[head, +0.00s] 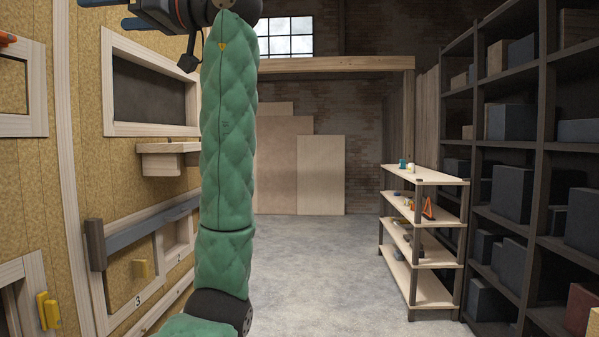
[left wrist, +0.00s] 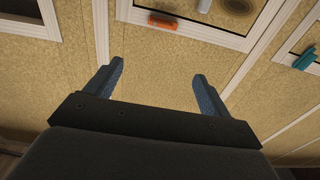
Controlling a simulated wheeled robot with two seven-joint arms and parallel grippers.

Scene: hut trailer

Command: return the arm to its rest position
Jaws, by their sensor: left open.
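My left arm (head: 228,130), in green quilted padding, rises almost straight up through the left middle of the head view. My left gripper (head: 122,12) is at the top left, cut by the frame edge, and points left toward the yellowish wall panel. In the left wrist view, its two blue fingers stand wide apart and the gripper (left wrist: 158,70) is open, with nothing between them. The speckled wall fills the view beyond the fingers. My right gripper is not in view.
The hut wall has a framed dark window (head: 150,90), a small wooden ledge (head: 162,160) and a grey bar (head: 140,232). An orange piece (left wrist: 163,22) and a teal piece (left wrist: 304,58) sit at frames. A shelf rack (head: 425,235) stands right; the floor between is clear.

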